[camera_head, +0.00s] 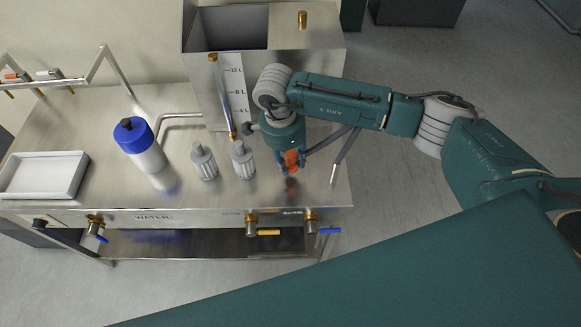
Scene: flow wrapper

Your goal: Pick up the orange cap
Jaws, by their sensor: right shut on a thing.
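The orange cap (291,157) is small and sits between the fingers of my right gripper (290,162), at the right part of the steel table. My right gripper points down and is shut on the orange cap. Its wrist and fingers hide part of the cap. I cannot tell whether the cap touches the table top or is held just above it. My left gripper is not in view.
Two grey ribbed pieces (204,162) stand left of my right gripper. A white bottle with a blue cap (139,144) and a white tray (44,175) are further left. A steel tank with a level scale (234,95) stands behind. Valves line the table's front (180,217).

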